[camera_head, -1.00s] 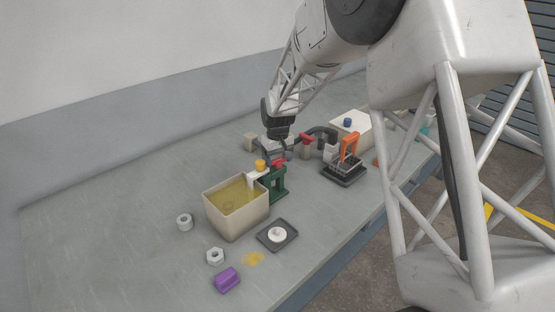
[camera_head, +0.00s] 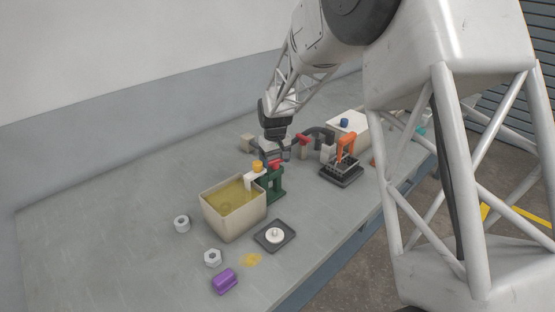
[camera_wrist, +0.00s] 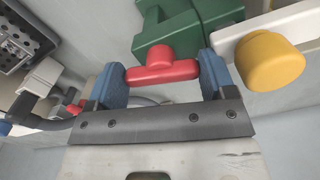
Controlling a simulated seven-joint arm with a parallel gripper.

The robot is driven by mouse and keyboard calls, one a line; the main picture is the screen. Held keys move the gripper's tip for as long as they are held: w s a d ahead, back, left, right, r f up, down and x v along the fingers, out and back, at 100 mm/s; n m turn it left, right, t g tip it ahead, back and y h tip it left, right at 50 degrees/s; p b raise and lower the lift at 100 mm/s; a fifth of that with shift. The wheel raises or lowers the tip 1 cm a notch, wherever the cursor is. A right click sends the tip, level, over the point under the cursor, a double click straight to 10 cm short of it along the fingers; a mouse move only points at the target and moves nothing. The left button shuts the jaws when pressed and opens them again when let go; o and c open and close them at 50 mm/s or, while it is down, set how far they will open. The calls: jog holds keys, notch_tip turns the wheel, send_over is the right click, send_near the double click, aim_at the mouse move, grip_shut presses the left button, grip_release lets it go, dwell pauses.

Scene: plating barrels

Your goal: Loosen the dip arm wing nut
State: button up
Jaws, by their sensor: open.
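The red wing nut (camera_wrist: 162,66) has a crossbar and a round hub and sits against the green stand (camera_wrist: 185,27). It shows small in the head view (camera_head: 276,164). My gripper (camera_wrist: 160,80) is open, with one blue finger pad at each end of the crossbar. The left pad looks very close to the bar; I cannot tell whether either pad touches it. The pale dip arm (camera_wrist: 226,42) with its yellow knob (camera_wrist: 271,61) lies just right of the right finger. In the head view, the dip arm (camera_head: 254,177) reaches over the tub.
A beige tub (camera_head: 229,223) of yellow liquid stands beside the green stand. Another red-handled fixture (camera_head: 303,143) and a dark tray with an orange handle (camera_head: 341,171) stand to the right. Loose nuts and a purple block (camera_head: 224,281) lie in front. The left tabletop is clear.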

jog(key=shift+s+f+m, duration=0.2)
jog(key=shift+s+m, duration=0.05)
jog(key=shift+m, duration=0.25)
